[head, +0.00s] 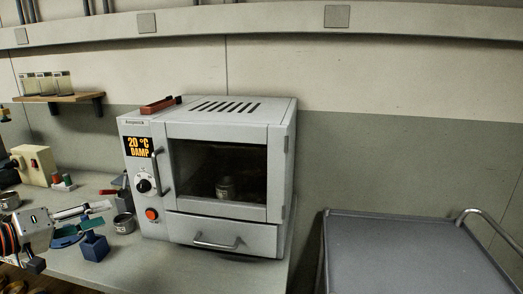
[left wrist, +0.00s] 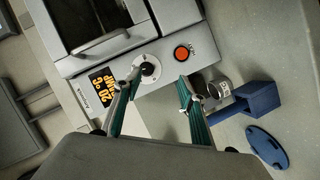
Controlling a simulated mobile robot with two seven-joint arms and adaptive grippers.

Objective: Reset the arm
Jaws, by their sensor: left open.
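My left gripper (head: 98,214) reaches in from the lower left in the head view, over the bench in front of the oven. It is open, with its teal fingers spread and nothing between them in the left wrist view (left wrist: 159,78). Behind the fingers in the left wrist view are the oven's knob (left wrist: 149,68) and red button (left wrist: 182,53). The grey oven (head: 225,222) has its door and drawer shut, and its display (head: 138,147) reads 20 °C DAMP. A small container (head: 226,187) shows inside through the window. My right gripper is not in view.
A metal cup (head: 124,223) and a blue block-shaped holder (head: 94,247) stand close to the gripper. A flat blue disc (left wrist: 267,146) lies beside the holder. A grey cart (head: 400,250) at the right has a bare top. A shelf (head: 60,98) holds several jars.

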